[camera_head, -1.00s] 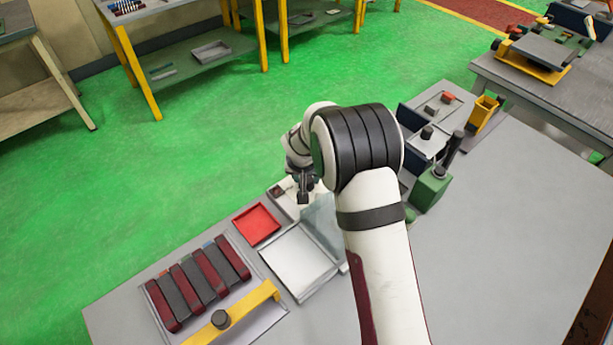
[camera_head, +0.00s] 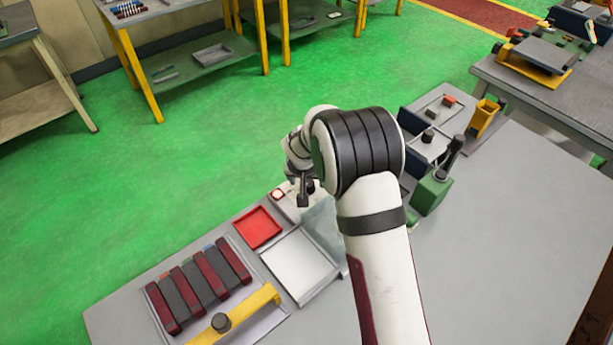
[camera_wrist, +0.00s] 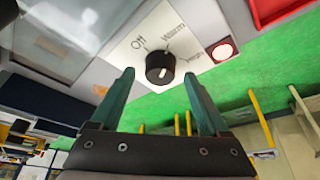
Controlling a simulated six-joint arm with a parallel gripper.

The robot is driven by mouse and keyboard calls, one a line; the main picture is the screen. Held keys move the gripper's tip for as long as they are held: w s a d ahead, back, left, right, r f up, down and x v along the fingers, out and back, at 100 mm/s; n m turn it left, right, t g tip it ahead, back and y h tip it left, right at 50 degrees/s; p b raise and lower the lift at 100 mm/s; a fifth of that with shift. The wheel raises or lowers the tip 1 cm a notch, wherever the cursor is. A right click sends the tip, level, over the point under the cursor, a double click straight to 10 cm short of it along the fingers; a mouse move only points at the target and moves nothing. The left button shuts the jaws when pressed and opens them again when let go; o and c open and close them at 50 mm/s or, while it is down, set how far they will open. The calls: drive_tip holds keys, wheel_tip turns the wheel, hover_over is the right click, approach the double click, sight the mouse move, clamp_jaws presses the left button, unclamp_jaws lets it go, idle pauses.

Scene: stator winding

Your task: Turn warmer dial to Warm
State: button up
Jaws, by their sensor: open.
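The warmer dial (camera_wrist: 160,63) is a black round knob on a pale panel (camera_wrist: 118,47) in the wrist view. The panel is printed "Off" at upper left of the knob, "Warm" at upper right and a third, hard-to-read label further right. A light mark shows on the knob, but I cannot tell for sure which label it points at. A red-rimmed lamp (camera_wrist: 222,52) beside the labels glows. My gripper (camera_wrist: 159,76) is open, with its green fingers apart on either side of the knob's picture; contact cannot be seen. In the head view my gripper (camera_head: 304,199) hangs over the panel, hiding the dial.
A red tray (camera_head: 257,228) and a pale square tray (camera_head: 298,262) lie next to the warmer. A clear upright panel (camera_head: 322,220) stands close to my gripper. A rack of dark red and grey bars (camera_head: 198,285) is at lower left.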

drive_tip(key=v, duration=1.5)
drive_tip(key=shift+s+r, duration=0.2)
drive_tip(key=shift+r, duration=0.05)
drive_tip(key=s+d+r+m+g, duration=0.2)
drive_tip(key=s+d+r, duration=0.2)
drive_tip(key=s+d, duration=0.5)
drive_tip(key=s+d+f+m+g+y, duration=0.1)
drive_tip(key=s+d+m+g+y, duration=0.1)
drive_tip(key=s, duration=2)
drive_tip(key=shift+s+d+m+g, duration=0.2)
drive_tip(key=shift+d+m+g, duration=0.15)
drive_tip(key=shift+m, duration=0.25)
drive_tip(key=shift+f, duration=0.1)
